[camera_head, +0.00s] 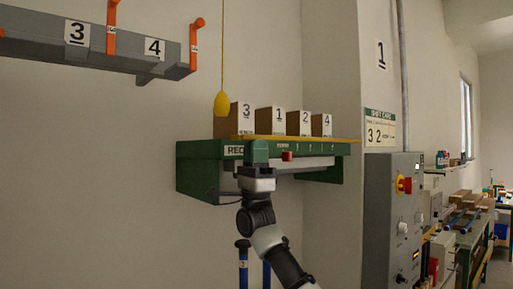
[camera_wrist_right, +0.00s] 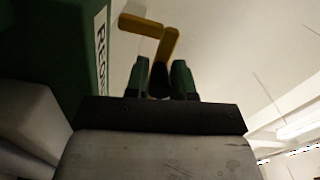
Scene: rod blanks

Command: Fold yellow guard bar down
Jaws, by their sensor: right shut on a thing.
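The yellow guard bar (camera_head: 310,138) runs along the top front of the green wall shelf (camera_head: 190,170), just below the numbered boxes. My right gripper (camera_head: 257,152) is up at the shelf front, at the left part of the bar, and covers some of the shelf. In the right wrist view the bar shows as a bent yellow piece (camera_wrist_right: 150,27), with one leg coming down between the green fingers of my right gripper (camera_wrist_right: 161,77). The fingers are shut on that leg. My left gripper is not in view.
Several numbered boxes (camera_head: 270,121) stand on the shelf. A yellow pull (camera_head: 221,104) hangs on a cord left of them. A red piece (camera_head: 287,156) sits on the shelf front. A grey control cabinet (camera_head: 376,220) stands to the right. A grey rail with orange hooks (camera_head: 92,49) is upper left.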

